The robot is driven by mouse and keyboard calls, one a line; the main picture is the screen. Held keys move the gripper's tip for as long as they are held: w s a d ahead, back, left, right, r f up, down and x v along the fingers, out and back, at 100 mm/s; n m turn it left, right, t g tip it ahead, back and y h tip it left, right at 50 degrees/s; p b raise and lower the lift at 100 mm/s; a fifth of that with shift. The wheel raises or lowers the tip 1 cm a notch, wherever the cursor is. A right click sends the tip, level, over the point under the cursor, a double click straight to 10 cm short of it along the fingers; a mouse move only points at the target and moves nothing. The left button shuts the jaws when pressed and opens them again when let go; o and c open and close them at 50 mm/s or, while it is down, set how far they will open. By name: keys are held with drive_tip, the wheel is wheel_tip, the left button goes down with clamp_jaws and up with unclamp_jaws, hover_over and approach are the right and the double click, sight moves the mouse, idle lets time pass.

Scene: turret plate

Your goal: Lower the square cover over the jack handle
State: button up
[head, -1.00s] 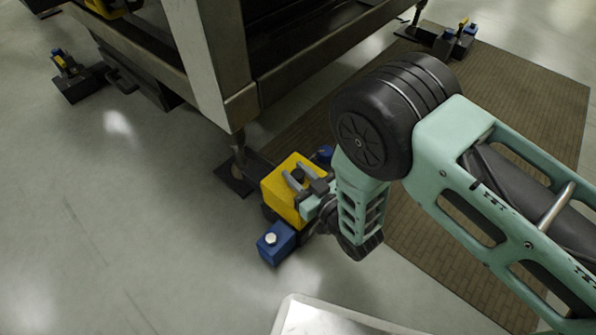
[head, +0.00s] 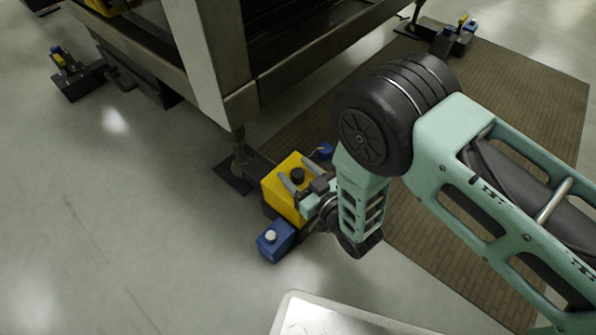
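A gap shows between the knob and the fingers. My wrist hides the cover's right side.
A blue block (head: 275,242) with a pale knob stands at the jack's near end, and another blue part (head: 325,152) behind. The machine frame (head: 205,60) rises close behind. Other jacks stand at left (head: 75,75) and far right (head: 455,38).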

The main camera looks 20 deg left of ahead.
idle(0.3)
drive_tip(key=f+p+v, duration=0.1)
drive_tip(key=p+v, duration=1.5)
drive_tip(key=v, duration=0.1)
drive_tip(key=shift+d+r, duration=0.25)
drive_tip(key=shift+r, duration=0.2)
